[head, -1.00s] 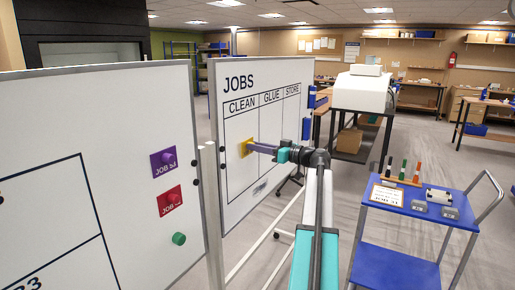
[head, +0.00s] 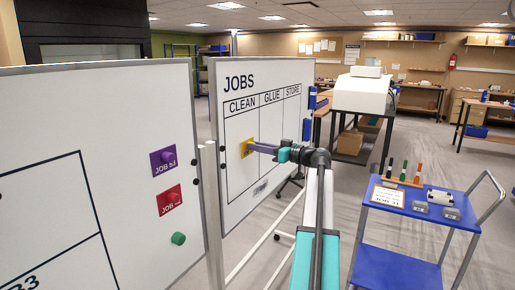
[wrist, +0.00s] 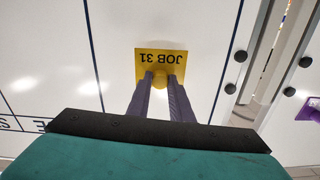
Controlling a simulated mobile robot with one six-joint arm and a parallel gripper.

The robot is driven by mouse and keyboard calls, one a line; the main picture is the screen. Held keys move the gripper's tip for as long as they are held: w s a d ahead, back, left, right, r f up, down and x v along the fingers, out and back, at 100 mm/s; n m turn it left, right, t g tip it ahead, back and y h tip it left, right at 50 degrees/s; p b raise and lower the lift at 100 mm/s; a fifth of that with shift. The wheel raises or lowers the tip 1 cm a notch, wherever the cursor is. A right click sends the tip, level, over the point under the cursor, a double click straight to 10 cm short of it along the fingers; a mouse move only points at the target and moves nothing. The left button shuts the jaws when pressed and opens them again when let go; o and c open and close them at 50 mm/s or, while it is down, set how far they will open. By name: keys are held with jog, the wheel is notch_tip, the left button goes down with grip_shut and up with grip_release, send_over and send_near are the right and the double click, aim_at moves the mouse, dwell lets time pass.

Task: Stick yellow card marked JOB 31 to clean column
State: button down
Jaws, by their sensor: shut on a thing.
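The yellow card marked JOB 31 (wrist: 160,64) shows upside down in the wrist view, with a yellow knob on its face. My gripper (wrist: 160,84) is shut on that knob. In the head view the yellow card (head: 247,147) is at the JOBS whiteboard (head: 250,205), within the CLEAN column (head: 240,125), below its heading. The card looks flat against the board or very close to it; I cannot tell if it touches. In the head view my gripper (head: 254,147) reaches the card from the right.
A nearer whiteboard (head: 100,110) on the left carries a purple card (head: 163,161), a red card (head: 170,200) and a green magnet (head: 178,239). A blue cart (head: 400,195) with pens and small items stands at the right. Open floor lies between.

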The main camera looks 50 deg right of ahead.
jog(key=shift+b, duration=0.55)
jog(key=c, duration=2.3)
grip_release()
jog(key=shift+b+x, duration=0.35)
jog(key=shift+x, duration=0.45)
jog(key=o, duration=0.8)
jog(key=shift+s, duration=0.15)
jog(key=shift+b+v, duration=1.45)
jog(key=shift+v, duration=1.95)
